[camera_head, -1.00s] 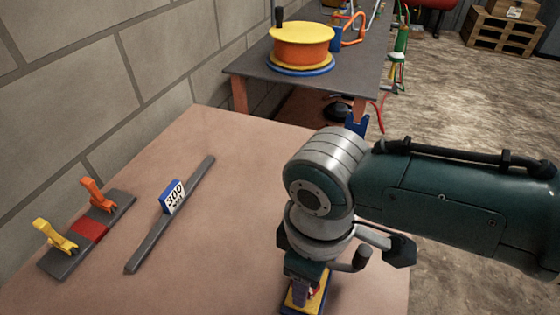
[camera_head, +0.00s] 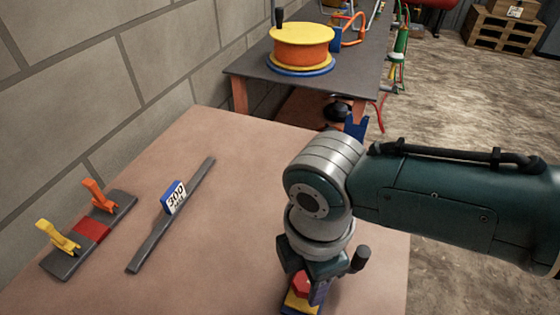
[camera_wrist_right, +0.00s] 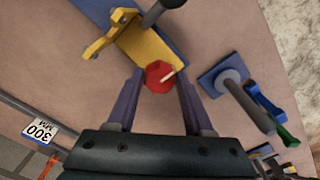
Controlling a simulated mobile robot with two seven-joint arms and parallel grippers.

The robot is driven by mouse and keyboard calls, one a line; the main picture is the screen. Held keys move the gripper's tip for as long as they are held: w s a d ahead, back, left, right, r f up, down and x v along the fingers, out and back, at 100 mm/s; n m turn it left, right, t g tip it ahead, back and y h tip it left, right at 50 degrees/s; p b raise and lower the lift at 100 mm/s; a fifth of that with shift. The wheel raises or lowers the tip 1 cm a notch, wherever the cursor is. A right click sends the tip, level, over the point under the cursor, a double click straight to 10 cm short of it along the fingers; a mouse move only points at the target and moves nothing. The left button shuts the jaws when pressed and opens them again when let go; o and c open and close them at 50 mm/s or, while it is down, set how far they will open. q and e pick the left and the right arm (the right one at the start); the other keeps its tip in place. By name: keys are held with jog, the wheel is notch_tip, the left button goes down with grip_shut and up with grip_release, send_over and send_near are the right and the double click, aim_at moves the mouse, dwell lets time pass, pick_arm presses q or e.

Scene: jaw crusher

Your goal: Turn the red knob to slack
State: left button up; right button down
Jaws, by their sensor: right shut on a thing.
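The red knob (camera_head: 301,283) sits on a yellow and blue block (camera_head: 300,303) near the table's front edge. My right gripper (camera_head: 306,284) reaches down from above and is shut on the knob. The arm hides part of the block in the head view. My left gripper is not in view.
On the table, a grey bar with a 300 label (camera_head: 174,197) and a grey strip (camera_head: 112,219) with yellow and orange clips lie to the left. A dark bench (camera_head: 247,67) with an orange and yellow reel (camera_head: 302,47) stands behind. Bare tabletop lies between.

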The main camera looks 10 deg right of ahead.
aim_at(307, 281)
jog(key=shift+n, duration=0.5)
jog(key=shift+c, duration=1.4)
grip_release()
jog(key=shift+r, duration=0.1)
notch_tip(307, 281, up, 10)
jog(key=p, duration=0.3)
jog(key=shift+p, duration=0.3)
